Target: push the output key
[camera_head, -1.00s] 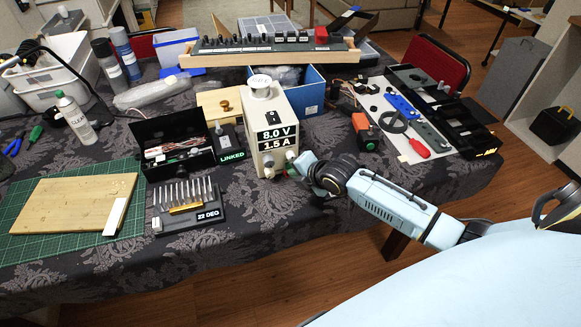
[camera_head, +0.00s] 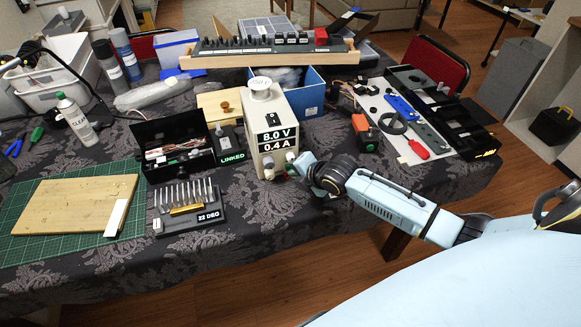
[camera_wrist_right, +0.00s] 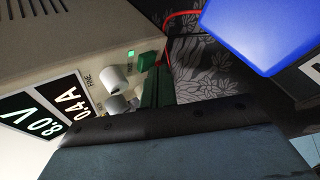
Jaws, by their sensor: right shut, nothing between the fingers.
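The power supply (camera_head: 270,149) is a cream box near the middle of the table, its display reading 8.0 V and 0.4 A. In the right wrist view its front panel (camera_wrist_right: 85,63) carries two pale knobs and a small green key (camera_wrist_right: 147,60) with a lit green light beside it. My right gripper (camera_head: 292,172) is shut and empty at the lower right of the supply's front. In the right wrist view its dark green fingertips (camera_wrist_right: 157,86) are close to the key; I cannot tell whether they touch it. My left gripper is not in view.
A black open box (camera_head: 180,153) and a rack of bits (camera_head: 190,218) stand left of the supply. A blue bin (camera_head: 305,95) is behind it, also seen in the wrist view. Patterned cloth is bare in front.

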